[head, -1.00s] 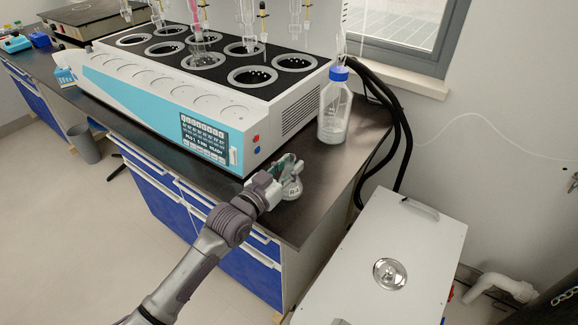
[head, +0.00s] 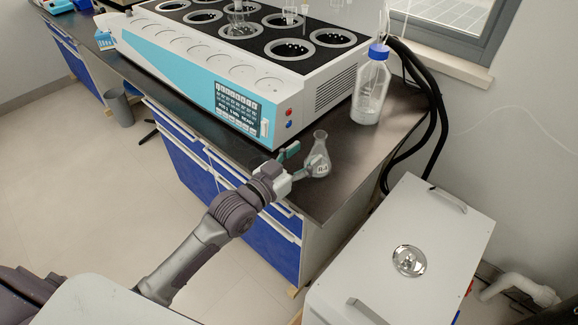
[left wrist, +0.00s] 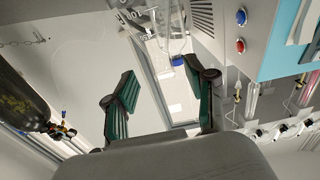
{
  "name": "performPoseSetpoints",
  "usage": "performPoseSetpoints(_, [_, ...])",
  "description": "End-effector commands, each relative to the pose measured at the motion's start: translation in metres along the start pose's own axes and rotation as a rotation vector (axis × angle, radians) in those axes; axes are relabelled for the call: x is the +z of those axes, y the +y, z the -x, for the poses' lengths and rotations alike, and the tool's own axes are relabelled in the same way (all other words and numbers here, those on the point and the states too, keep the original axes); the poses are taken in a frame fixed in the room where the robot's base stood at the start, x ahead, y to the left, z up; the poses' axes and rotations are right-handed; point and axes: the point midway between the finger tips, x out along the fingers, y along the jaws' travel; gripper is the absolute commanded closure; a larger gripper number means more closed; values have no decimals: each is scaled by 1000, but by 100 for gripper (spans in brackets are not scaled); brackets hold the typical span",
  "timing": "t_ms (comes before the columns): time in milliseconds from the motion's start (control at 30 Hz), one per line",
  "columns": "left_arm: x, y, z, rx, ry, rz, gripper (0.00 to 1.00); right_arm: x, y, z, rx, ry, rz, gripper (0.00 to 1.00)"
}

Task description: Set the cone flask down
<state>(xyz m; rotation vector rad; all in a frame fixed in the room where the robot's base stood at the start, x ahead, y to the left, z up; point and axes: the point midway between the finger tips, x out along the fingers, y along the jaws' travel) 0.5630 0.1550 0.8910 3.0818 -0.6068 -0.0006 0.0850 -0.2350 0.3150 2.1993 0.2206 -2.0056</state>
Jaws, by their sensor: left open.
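The cone flask (head: 318,158), clear glass with a label, stands upright on the dark bench top (head: 345,150) near its front right corner in the head view. My left gripper (head: 301,160) is open, just left of the flask. One finger is close beside the flask's lower side; I cannot tell if it touches. My right gripper is not in view.
The white and blue multi-position distiller (head: 245,80) stands behind the flask. A blue-capped bottle (head: 369,90) stands at the back right, with black hoses (head: 436,120) beyond. A white metal box (head: 440,225) is to the right, below the bench. Bare bench lies right of the flask.

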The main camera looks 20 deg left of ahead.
Motion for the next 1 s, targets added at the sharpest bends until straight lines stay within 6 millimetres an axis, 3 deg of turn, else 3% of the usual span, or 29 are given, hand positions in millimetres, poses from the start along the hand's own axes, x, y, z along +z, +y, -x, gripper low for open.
performPoseSetpoints(100, [2,0,26,0,-2,-1,45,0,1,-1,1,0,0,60])
performPoseSetpoints(333, [1,0,54,0,-1,0,45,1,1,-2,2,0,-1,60])
performPoseSetpoints(1000, [7,3,60,-5,-33,2,45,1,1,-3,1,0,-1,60])
